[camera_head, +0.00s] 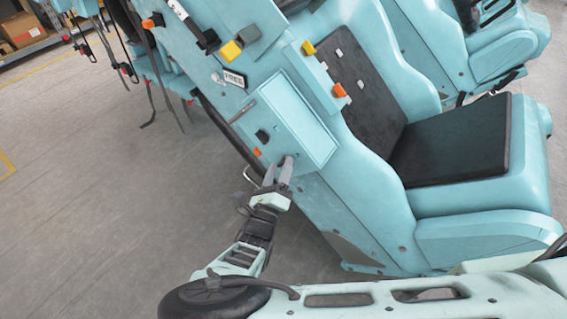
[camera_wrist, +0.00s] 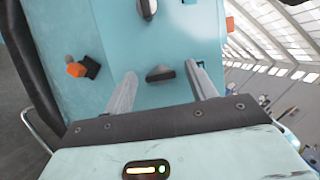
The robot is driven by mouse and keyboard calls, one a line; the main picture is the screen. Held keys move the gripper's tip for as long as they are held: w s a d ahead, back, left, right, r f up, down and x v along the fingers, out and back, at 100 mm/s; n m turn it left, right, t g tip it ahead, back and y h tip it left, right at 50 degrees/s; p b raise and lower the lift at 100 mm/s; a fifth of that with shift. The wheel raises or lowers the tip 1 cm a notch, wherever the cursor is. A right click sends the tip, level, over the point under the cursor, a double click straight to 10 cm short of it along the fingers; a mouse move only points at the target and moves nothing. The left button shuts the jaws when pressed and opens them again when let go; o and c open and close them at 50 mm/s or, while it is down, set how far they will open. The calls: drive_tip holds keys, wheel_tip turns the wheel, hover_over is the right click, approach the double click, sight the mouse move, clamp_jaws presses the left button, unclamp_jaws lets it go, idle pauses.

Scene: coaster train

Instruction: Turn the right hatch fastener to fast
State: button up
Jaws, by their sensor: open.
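My gripper (camera_head: 279,164) is open at the lower end of the pale teal hatch panel (camera_head: 296,122) on the coaster car's side. In the wrist view a dark, ridged hatch fastener (camera_wrist: 160,74) sits between the two fingers, with a gap on each side. Its ridge lies roughly crosswise in the picture. I cannot tell from its look alone whether it is the right one. A second dark knob (camera_wrist: 147,9) shows at the top edge, its ridge more upright. In the head view my fingers hide the fastener between them.
An orange-and-black knob (camera_wrist: 83,68) is left of my fingers, and an orange piece (camera_wrist: 230,24) is at the upper right. A curved metal handle (camera_wrist: 38,132) is at the lower left. The seat (camera_head: 455,140) is right of the panel. Open floor (camera_head: 110,190) lies left.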

drive_tip(key=c, duration=1)
drive_tip(key=shift+f+m+b, duration=0.15)
drive_tip(key=shift+m+b, duration=0.15)
drive_tip(key=shift+b, duration=0.1)
drive_tip(key=shift+w+a+m+g+h+b, duration=0.1)
drive_tip(key=shift+m+g+h+b, duration=1.35)
drive_tip(key=shift+m, duration=2.6)
drive_tip(key=shift+w+a+m+g+h+b, duration=0.1)
drive_tip(key=shift+m+g+h+b, duration=0.6)
drive_tip(key=shift+m+h+b, duration=1.8)
drive_tip(key=shift+a+m+g+h+b, duration=0.1)
drive_tip(key=shift+m+g+h+b, duration=0.75)
drive_tip(key=shift+m+b, duration=3.1)
drive_tip(key=m+p, duration=0.3)
drive_tip(key=shift+m+g, duration=0.3)
drive_tip(key=shift+g, duration=0.1)
drive_tip(key=o, duration=1)
